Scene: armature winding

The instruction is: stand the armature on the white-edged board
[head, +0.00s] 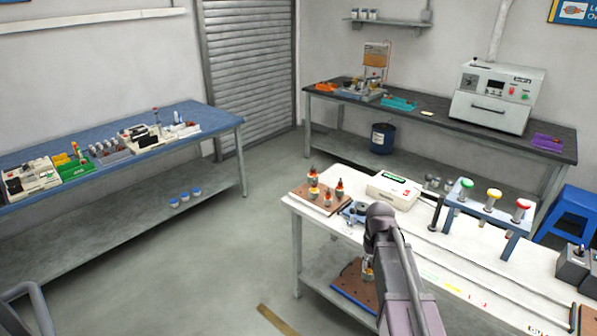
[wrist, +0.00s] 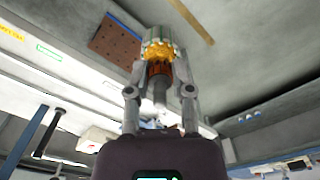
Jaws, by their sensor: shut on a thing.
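My gripper (wrist: 160,72) is shut on the armature (wrist: 158,48) in the wrist view. The armature has a pale green-and-white ringed end, yellow windings and a copper-brown band between the fingers. In the head view my arm hides most of the gripper, and a small part of the held armature (head: 368,273) shows below it, in front of the white table's edge. The brown board with a pale edge (head: 299,191) lies on the white table's far left corner, left of my arm. Several armatures with orange and dark tops stand on it.
Another brown board, blue-edged (head: 352,288), lies on the lower shelf; a brown board with holes (wrist: 117,42) shows in the wrist view. A white box (head: 394,190) and a blue rack (head: 487,208) with coloured-topped tools stand right of the pale-edged board. Open floor lies left.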

